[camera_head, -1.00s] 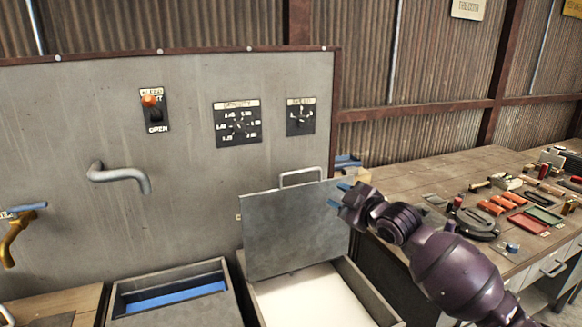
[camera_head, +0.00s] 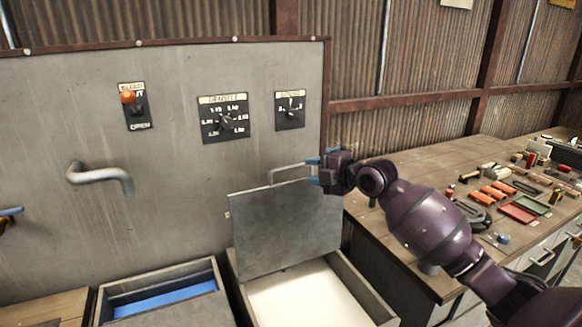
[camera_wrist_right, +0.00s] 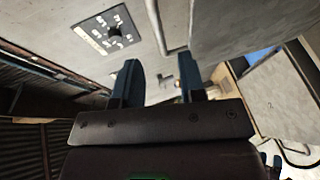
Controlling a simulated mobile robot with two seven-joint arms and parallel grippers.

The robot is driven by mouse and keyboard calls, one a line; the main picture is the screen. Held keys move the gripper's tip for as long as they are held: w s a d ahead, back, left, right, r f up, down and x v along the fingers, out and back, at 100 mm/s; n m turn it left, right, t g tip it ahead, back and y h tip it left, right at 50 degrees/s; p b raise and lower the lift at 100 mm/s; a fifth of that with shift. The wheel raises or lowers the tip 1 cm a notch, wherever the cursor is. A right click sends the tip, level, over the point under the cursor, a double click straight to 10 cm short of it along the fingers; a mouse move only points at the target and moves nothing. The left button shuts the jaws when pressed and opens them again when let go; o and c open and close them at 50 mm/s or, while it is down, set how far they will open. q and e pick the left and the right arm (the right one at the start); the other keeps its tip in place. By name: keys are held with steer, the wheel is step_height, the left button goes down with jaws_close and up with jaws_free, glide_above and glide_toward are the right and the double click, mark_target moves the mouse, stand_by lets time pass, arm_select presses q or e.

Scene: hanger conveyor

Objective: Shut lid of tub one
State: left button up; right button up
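A grey tub (camera_head: 373,299) with white contents stands open at the bottom centre of the head view. Its grey lid (camera_head: 287,228) is raised and leans back, and it also shows in the wrist view (camera_wrist_right: 235,25). A bent metal handle (camera_head: 291,165) sits on the lid's top edge; it shows beyond the fingers in the wrist view (camera_wrist_right: 157,28). My right gripper (camera_head: 313,170) is at the right end of this handle. Its blue fingers are apart with nothing gripped between them in the wrist view (camera_wrist_right: 158,80).
Another grey tub (camera_head: 218,277) with blue inside stands to the left. Behind is a grey panel (camera_head: 60,95) with a lever switch, two dials and a protruding pipe (camera_head: 100,176). A workbench (camera_head: 400,225) with several tools stands on the right.

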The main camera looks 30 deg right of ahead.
mark_target(293, 168)
steer(key=p+x, duration=0.1)
steer(key=x, duration=0.7)
steer(key=shift+w+a, duration=0.1)
jaws_close()
